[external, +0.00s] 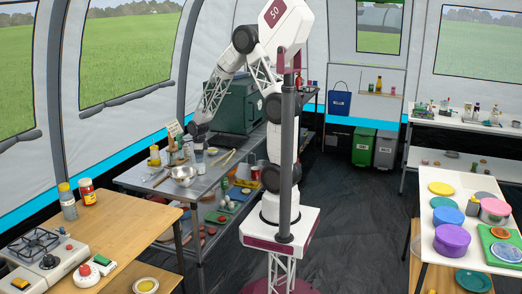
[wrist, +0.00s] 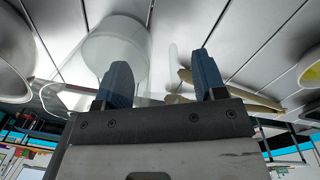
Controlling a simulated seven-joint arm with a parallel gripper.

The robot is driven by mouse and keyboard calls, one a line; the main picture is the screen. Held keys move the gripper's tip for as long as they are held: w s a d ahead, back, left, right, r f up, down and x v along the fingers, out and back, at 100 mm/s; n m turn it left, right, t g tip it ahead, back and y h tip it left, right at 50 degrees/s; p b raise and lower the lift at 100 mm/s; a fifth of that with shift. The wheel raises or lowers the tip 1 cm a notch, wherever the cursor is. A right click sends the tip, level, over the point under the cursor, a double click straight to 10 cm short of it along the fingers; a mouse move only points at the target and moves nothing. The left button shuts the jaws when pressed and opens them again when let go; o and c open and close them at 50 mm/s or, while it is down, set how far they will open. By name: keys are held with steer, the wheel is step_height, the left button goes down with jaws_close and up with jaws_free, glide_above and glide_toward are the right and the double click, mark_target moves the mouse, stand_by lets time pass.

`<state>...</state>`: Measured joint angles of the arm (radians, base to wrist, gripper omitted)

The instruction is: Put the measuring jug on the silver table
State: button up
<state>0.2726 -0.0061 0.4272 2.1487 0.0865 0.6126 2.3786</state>
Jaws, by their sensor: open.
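The silver table (external: 138,177) stands left of my base, crowded with kitchenware. My gripper (external: 198,136) reaches down over its far part, above a small pale container (external: 199,153). In the wrist view my gripper (wrist: 160,68) is open, its two blue fingers apart. A clear, see-through vessel with a whitish rounded part (wrist: 115,45) is close to the left finger; it looks like the measuring jug, but its outline is faint. I cannot tell whether it touches the finger. Nothing is clearly gripped.
A metal bowl (external: 183,173), bottles and long utensils crowd the table around my gripper. The wrist view shows bowl edges (wrist: 12,60) at left and pale utensils (wrist: 240,100) by the right finger. A wooden table (external: 125,222) with a stove (external: 42,250) stands at front left.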

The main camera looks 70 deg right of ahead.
steer(key=shift+r, duration=0.15)
steer(key=r, duration=1.2)
steer(key=shift+w+d, duration=0.15)
steer(key=shift+d, duration=0.2)
steer(key=s+a+r+n+t, duration=0.1)
steer(key=s+a+r+n, duration=0.3)
steer(key=s+n, duration=0.4)
steer(key=s+a+r+n+t, duration=0.1)
steer(key=s+a+r+n, duration=0.4)
steer(key=s+n, duration=0.3)
steer(key=s+a+r+n+h, duration=0.1)
steer(key=s+a+r+n, duration=0.4)
steer(key=n, duration=1)
steer(key=s, duration=0.3)
steer(key=shift+s+a+t, duration=0.15)
steer(key=shift+t, duration=0.25)
